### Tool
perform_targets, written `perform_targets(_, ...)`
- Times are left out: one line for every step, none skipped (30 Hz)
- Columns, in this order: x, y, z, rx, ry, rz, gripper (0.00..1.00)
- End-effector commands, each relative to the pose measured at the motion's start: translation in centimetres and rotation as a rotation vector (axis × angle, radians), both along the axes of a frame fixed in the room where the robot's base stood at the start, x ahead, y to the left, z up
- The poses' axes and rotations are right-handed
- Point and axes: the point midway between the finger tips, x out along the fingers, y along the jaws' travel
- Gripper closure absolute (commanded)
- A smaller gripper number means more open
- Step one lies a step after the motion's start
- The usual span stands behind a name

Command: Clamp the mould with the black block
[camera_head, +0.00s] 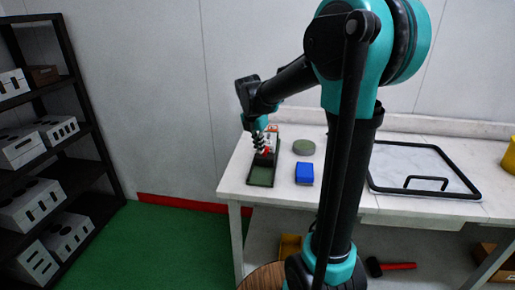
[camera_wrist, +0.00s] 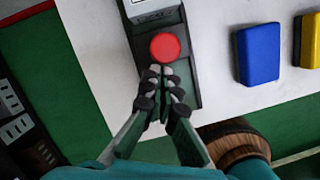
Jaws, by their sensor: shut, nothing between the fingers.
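My gripper (camera_wrist: 157,72) is shut with nothing between its fingers. In the wrist view its fingertips are at the near edge of a round red knob (camera_wrist: 166,46) on a long dark fixture (camera_wrist: 184,78). I cannot tell whether they touch it. A pale grey-white block with slots (camera_wrist: 150,8), perhaps the mould, is at the top edge, partly cut off. In the head view my gripper (camera_head: 260,147) is over the dark tray-like fixture (camera_head: 262,177) at the table's left end and hides part of it. I cannot pick out the black block for certain.
A blue block (camera_head: 304,174) and a round grey-green disc (camera_head: 303,147) lie right of the fixture on the white table (camera_head: 285,196). A black-framed board (camera_head: 420,165) lies farther right. A shelf with pale boxes (camera_head: 40,145) stands left. A wooden round top (camera_head: 263,277) is below.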

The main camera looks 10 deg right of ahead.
Motion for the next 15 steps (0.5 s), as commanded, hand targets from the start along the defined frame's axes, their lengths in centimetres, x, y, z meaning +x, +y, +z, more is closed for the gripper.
perform_targets(0.0,0.0,0.0,0.0,0.0,0.0,1.0)
perform_targets(0.0,0.0,0.0,0.0,0.0,0.0,1.0)
perform_targets(0.0,0.0,0.0,0.0,0.0,0.0,1.0)
perform_targets(0.0,0.0,0.0,0.0,0.0,0.0,1.0)
perform_targets(0.0,0.0,0.0,0.0,0.0,0.0,1.0)
perform_targets(0.1,0.0,0.0,0.0,0.0,0.0,1.0)
perform_targets(0.2,0.0,0.0,0.0,0.0,-0.001,1.0)
perform_targets(0.3,-0.1,0.0,0.0,0.0,-0.001,1.0)
perform_targets(0.7,-0.2,0.0,0.0,0.0,-0.002,1.0)
perform_targets(1.0,-0.3,0.0,0.0,0.0,-0.002,1.0)
perform_targets(1.4,-0.5,0.0,0.0,0.0,-0.003,1.0)
perform_targets(1.9,-0.6,0.0,0.0,0.0,-0.003,1.0)
perform_targets(2.2,-0.7,0.0,0.0,0.0,-0.003,1.0)
perform_targets(2.5,-0.8,0.0,0.0,-0.001,-0.002,1.0)
perform_targets(2.8,-0.9,0.0,-0.001,-0.001,-0.001,1.0)
